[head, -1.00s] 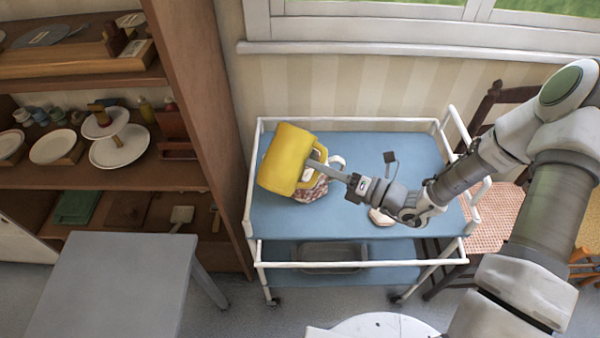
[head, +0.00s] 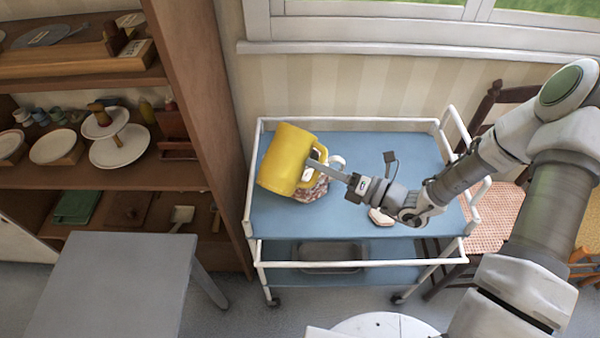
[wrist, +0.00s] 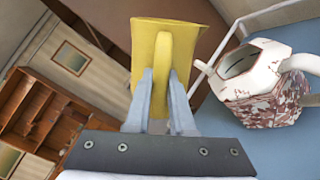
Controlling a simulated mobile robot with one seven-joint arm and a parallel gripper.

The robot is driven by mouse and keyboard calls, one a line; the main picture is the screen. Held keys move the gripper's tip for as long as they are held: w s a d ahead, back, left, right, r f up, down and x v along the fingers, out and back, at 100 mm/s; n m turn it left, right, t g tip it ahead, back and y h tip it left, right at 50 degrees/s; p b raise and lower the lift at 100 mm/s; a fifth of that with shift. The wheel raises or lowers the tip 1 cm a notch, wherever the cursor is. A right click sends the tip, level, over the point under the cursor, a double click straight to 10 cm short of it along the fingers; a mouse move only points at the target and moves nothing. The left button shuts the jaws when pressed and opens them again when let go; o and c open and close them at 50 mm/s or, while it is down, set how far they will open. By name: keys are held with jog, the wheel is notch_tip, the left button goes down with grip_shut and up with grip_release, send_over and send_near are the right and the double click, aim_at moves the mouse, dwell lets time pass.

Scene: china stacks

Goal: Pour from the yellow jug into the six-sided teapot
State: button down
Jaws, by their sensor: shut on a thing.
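The yellow jug (head: 286,158) is tilted in the air above the blue-topped trolley in the head view. My gripper (head: 311,166) is shut on its handle, and the wrist view shows both fingers on either side of the handle (wrist: 163,70). The six-sided teapot (wrist: 265,82), white with a red-brown pattern, stands on the trolley to the right of the jug in the wrist view. Its top opening is uncovered and looks dark inside. In the head view the teapot (head: 316,190) is mostly hidden behind the jug and gripper. No stream of liquid is visible.
The blue trolley top (head: 350,226) has a white rail around it. A small pale item (head: 381,217) lies under my arm. A wooden shelf unit (head: 190,80) with crockery stands left, a grey table (head: 115,285) front left, and a chair (head: 490,225) right.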

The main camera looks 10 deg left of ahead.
jog(key=shift+w+m+p, duration=0.15)
jog(key=shift+m+p, duration=0.6)
jog(key=shift+m, duration=0.05)
dwell(1.4)
jog(key=shift+f, duration=0.25)
jog(key=shift+w+a+m+p, duration=0.1)
jog(key=shift+m+p, duration=0.3)
jog(key=shift+p, duration=0.1)
dwell(2.5)
jog(key=shift+r, duration=0.1)
jog(key=r+n+p, duration=0.1)
jog(key=r+p, duration=0.1)
jog(key=r, duration=0.1)
jog(key=shift+s+n, duration=0.2)
jog(key=shift+n, duration=0.2)
jog(key=shift+s+a+r+n+p, duration=0.15)
jog(key=shift+r+n+p, duration=0.25)
jog(key=shift+r+n, duration=0.2)
